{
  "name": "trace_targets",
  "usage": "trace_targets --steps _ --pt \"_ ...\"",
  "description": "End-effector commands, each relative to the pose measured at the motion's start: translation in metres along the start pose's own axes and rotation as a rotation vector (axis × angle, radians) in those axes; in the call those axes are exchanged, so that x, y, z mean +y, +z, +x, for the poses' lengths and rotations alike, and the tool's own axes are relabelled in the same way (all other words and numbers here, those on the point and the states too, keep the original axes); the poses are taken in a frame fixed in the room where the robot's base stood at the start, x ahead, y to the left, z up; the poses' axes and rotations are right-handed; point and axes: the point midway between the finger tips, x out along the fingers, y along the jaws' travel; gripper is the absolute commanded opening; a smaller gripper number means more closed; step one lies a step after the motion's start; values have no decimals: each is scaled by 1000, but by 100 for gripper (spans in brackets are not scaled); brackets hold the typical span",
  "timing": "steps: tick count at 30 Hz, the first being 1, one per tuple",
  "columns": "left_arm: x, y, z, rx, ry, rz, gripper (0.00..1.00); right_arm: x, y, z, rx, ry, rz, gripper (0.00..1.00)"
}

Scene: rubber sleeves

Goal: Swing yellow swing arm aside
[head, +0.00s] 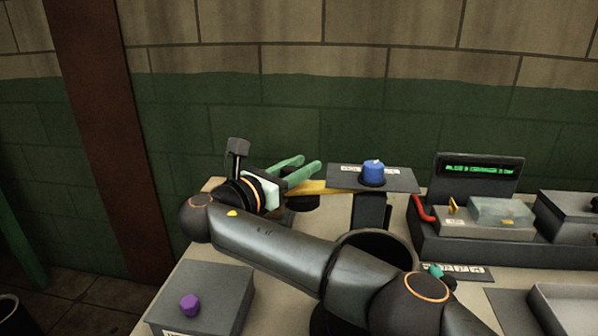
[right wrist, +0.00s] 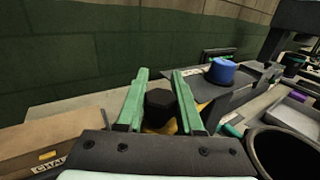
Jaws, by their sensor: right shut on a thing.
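The yellow swing arm (head: 318,187) runs left from under the dark plate with the blue cylinder. Its near end carries a black knob (right wrist: 159,104), with yellow (right wrist: 167,128) showing under it in the right wrist view. My right gripper (head: 305,168) reaches in from the left of the swing arm. Its two green fingers (right wrist: 160,98) are shut on the black knob, one on each side. My gripper hides part of the arm's near end in the head view. My left gripper is not in view.
The blue cylinder (head: 373,172) stands on a dark plate (head: 402,180) on a post. A console with a green display (head: 479,170) stands at the right. A grey box (head: 231,292) with a purple knob (head: 190,305) is at the front left. A brick wall is behind.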

Motion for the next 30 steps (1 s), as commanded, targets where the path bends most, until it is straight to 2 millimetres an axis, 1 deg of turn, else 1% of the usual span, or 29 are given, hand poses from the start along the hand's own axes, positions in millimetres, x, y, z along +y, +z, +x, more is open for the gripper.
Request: trace_targets --steps 14,15,22,30 --pt "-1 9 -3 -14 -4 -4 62 0 0 1 1 -3 -1 0" --pt "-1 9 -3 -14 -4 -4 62 0 0 1 1 -3 -1 39" --pt "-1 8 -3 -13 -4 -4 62 0 0 1 1 -3 -1 65" --pt "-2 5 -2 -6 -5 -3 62 0 0 1 0 -2 0 66"
